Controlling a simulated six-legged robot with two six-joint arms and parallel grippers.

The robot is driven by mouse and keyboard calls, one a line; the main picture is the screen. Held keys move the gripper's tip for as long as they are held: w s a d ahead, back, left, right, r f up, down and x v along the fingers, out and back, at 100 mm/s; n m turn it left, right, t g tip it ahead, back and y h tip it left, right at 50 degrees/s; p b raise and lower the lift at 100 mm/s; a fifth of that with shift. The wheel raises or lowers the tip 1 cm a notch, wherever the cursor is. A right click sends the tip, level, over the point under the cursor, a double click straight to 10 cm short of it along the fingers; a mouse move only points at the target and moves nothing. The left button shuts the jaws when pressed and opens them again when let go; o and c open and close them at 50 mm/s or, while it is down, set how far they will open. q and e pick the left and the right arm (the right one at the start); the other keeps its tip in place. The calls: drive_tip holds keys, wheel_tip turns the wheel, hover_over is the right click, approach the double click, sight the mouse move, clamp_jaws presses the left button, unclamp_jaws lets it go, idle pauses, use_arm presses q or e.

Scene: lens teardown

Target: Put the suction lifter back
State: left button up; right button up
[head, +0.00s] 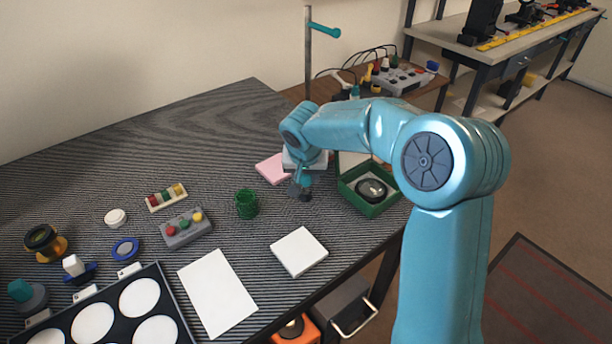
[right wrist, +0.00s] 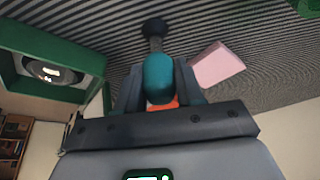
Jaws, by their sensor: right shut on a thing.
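My right gripper (head: 301,184) is shut on the suction lifter, over the dark table between the green cup and the green box. In the right wrist view the gripper (right wrist: 160,78) has its two dark fingers on either side of the lifter's teal body (right wrist: 158,72). The lifter's dark stem and cup (right wrist: 155,28) point away from the wrist, toward the striped tabletop. In the head view the dark cup end (head: 305,196) shows just below the fingers; I cannot tell if it touches the table. A green cup (head: 246,204) stands left of it. My left gripper is not in view.
A green box (head: 376,208) with a round dark lens (head: 371,189) stands to the right. A pink pad (head: 272,168) lies behind left, a white pad (head: 299,251) in front. A tray with white discs (head: 172,300) is at front left. The back left tabletop is clear.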

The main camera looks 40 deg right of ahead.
drive_tip(key=shift+r, duration=0.1)
drive_tip(key=shift+f, duration=0.25)
drive_tip(key=o, duration=1)
drive_tip(key=shift+r, duration=0.1)
drive_tip(key=shift+r, duration=0.1)
